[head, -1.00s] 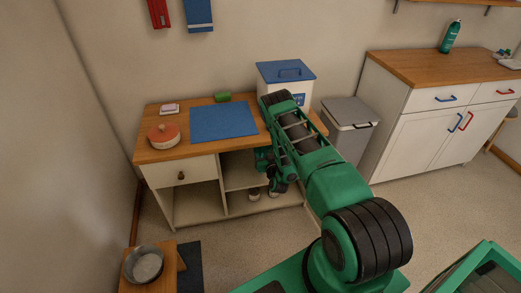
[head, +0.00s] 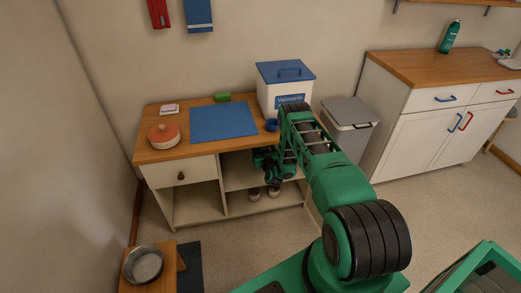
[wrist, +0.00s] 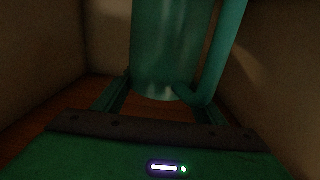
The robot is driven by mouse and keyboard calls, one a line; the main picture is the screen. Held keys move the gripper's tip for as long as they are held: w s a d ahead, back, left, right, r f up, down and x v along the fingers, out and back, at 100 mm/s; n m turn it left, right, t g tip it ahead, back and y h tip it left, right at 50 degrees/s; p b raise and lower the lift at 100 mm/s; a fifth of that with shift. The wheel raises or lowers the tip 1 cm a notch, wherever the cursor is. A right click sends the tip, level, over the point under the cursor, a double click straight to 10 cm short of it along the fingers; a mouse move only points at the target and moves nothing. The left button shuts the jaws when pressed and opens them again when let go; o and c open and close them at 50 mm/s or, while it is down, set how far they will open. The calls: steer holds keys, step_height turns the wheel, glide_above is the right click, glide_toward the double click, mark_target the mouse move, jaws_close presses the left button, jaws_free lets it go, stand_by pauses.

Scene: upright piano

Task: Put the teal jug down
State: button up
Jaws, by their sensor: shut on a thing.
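The teal jug (wrist: 172,45) fills the upper middle of the wrist view, upright, with its handle (wrist: 224,50) on the right. My gripper (wrist: 162,100) is shut on the jug, one finger on each side of its lower body. In the head view my gripper (head: 265,160) is at the open upper compartment of the white desk (head: 188,170); the jug cannot be made out there. The wrist view shows a dark wooden surface below and pale walls around the jug. I cannot tell whether the jug's base touches that surface.
Two small items (head: 264,193) sit on the lower shelf. A grey bin (head: 349,125) stands right.

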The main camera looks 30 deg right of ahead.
steer(key=shift+w+f, duration=0.2)
steer(key=shift+f, duration=1.55)
steer(key=o, duration=1.8)
steer(key=shift+f, duration=0.1)
steer(key=v, duration=1.2)
steer(key=shift+s, duration=0.1)
